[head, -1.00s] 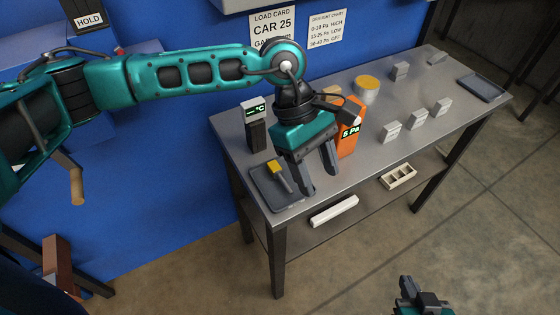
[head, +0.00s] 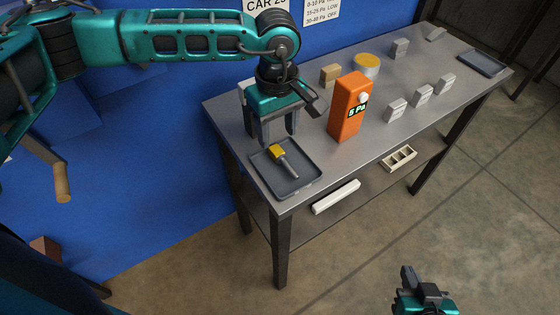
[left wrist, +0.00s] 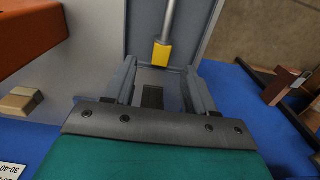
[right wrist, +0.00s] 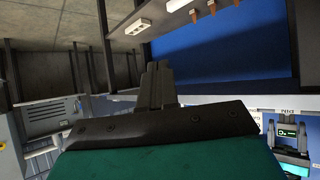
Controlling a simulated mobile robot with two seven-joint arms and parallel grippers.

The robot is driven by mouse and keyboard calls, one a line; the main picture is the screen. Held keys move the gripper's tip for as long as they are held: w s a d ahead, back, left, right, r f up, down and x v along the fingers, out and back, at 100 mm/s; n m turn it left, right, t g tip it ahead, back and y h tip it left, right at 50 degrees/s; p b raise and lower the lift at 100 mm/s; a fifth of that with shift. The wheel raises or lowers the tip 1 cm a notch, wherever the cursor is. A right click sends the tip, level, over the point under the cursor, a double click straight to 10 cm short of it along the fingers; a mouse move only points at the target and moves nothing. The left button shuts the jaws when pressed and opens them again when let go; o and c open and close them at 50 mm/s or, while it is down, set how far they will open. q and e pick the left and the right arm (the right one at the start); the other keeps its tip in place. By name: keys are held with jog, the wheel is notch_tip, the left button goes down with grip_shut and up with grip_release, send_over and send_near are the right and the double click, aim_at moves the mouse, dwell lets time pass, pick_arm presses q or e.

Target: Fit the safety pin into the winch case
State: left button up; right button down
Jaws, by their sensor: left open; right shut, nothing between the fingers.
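The safety pin, with a yellow head (head: 278,152) and a grey shaft, lies in a dark grey tray (head: 308,182) on the near left end of the metal table. My left gripper (head: 272,138) is open and empty, pointing down just behind the pin's head. In the left wrist view the yellow head (left wrist: 161,54) is beyond the fingertips, roughly in line with the gap. My right gripper (head: 407,273) is shut and empty, low at the lower right, away from the table. I cannot make out the winch case for certain; a wooden handle (head: 62,183) shows at far left.
An orange gauge box (head: 346,112) reading 5 Pa stands right of my left gripper. A grey meter is mostly hidden behind that gripper. Several grey blocks (head: 397,110), a yellow-topped tin (head: 367,65) and another tray (head: 482,62) stand farther right.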

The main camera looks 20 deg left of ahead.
aim_at(278, 151)
pick_arm(q)
notch_tip(278, 151, down, 5)
jog(key=shift+s+r+b, duration=0.15)
jog(key=shift+r+b, duration=0.05)
jog(key=shift+b, duration=0.85)
jog(key=shift+f, duration=0.35)
jog(key=shift+c, duration=0.2)
jog(key=shift+r, duration=0.1)
grip_shut()
pick_arm(e)
jog(key=shift+w+a+f+y, duration=0.3)
jog(key=shift+a+f, duration=0.15)
jog(key=shift+f, duration=0.15)
